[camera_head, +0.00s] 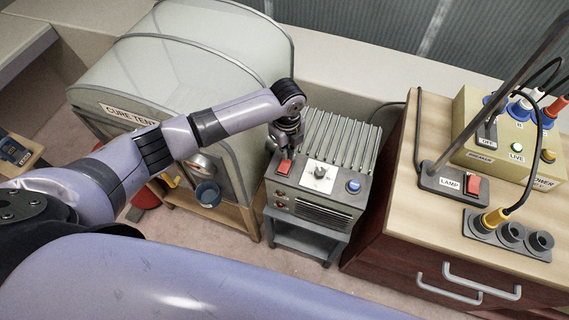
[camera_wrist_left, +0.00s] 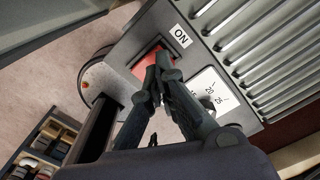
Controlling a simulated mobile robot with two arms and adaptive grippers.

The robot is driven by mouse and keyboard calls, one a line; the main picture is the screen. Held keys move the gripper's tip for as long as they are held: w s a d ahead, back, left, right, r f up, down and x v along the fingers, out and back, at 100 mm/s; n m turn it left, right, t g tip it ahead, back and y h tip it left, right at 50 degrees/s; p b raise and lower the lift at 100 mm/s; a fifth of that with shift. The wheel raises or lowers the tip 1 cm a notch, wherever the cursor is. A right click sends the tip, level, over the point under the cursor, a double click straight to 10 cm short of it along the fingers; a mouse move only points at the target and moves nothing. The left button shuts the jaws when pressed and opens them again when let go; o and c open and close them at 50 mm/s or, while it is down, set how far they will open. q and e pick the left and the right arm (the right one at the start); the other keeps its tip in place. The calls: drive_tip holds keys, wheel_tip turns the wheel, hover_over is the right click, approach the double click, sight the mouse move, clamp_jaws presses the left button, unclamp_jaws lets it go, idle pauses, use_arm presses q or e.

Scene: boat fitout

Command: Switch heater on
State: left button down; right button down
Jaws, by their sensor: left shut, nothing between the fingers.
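The heater (camera_head: 316,215) is a grey box with a ribbed top, standing on a small grey stand. Its top panel has a red rocker switch (camera_head: 284,167) at the left, a white dial plate (camera_head: 320,176) with a knob in the middle, and a blue button (camera_head: 353,186) at the right. My left gripper (camera_head: 287,150) is shut and empty, fingers pointing down at the red switch. In the left wrist view the fingertips (camera_wrist_left: 162,62) overlap the red switch (camera_wrist_left: 147,62), beside an "ON" label (camera_wrist_left: 180,36). I cannot tell whether they touch it. My right gripper is not in view.
A rounded "CURE TENT" cabinet (camera_head: 215,60) stands close left of the heater. At the right, a wooden-topped drawer unit (camera_head: 400,210) carries a lamp base (camera_head: 452,182) with its own red switch, a breaker box (camera_head: 500,150) with cables, and sockets (camera_head: 508,235).

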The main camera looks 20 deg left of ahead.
sight(287, 161)
use_arm(q)
drive_tip(key=shift+f, duration=0.2)
idle(0.4)
drive_tip(key=shift+f+b, duration=0.7)
drive_tip(key=shift+f, duration=0.35)
drive_tip(key=shift+r, duration=0.1)
wheel_tip(287, 161, up, 7)
drive_tip(key=p, duration=0.7)
idle(0.4)
idle(0.3)
